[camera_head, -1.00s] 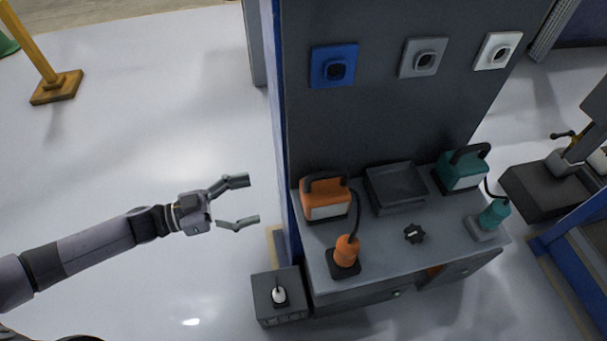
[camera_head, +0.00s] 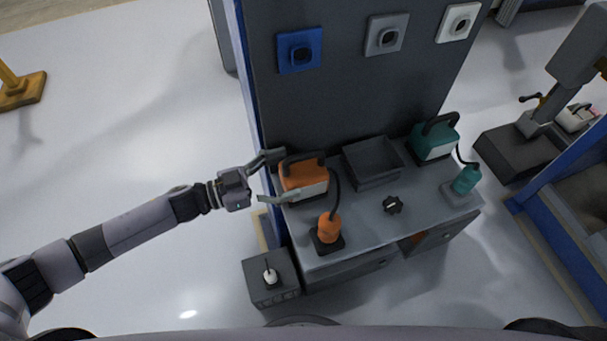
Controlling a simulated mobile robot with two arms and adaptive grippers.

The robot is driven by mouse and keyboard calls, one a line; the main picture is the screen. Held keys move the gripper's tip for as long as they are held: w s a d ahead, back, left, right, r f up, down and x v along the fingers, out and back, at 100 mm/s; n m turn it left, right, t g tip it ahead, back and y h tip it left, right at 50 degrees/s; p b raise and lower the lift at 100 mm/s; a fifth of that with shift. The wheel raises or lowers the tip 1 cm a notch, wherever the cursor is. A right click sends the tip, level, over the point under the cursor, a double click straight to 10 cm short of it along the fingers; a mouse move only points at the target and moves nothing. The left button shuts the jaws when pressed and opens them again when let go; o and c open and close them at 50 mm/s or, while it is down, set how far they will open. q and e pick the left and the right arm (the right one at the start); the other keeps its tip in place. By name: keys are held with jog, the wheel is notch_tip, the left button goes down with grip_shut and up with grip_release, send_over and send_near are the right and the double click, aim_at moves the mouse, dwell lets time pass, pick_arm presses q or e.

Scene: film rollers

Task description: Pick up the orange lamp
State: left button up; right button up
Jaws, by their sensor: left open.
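The orange lamp (camera_head: 296,177), a boxy body with a pale front panel and a dark top handle, stands upright at the left end of the grey workbench (camera_head: 350,228). My left gripper (camera_head: 283,176) is open at the lamp's left side. One finger is near the handle and the other overlaps the lamp's lower left part in the picture. I cannot tell whether they touch it. A dark cable runs from the lamp to an orange cylindrical piece (camera_head: 329,228) on a black base. My right gripper is not in view.
A dark open tray (camera_head: 374,176), a teal lamp (camera_head: 434,141), a teal piece (camera_head: 466,180) and a black knob (camera_head: 393,204) are on the bench. A dark panel (camera_head: 345,95) rises behind. A low grey box (camera_head: 271,289) stands at the bench's left.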

aim_at(317, 166)
pick_arm(q)
jog(key=x, duration=0.4)
jog(key=shift+d+p, duration=0.35)
jog(key=shift+p, duration=0.05)
jog(key=shift+a, duration=0.1)
jog(key=shift+c, duration=0.2)
jog(key=c, duration=1.3)
jog(key=shift+r, duration=0.15)
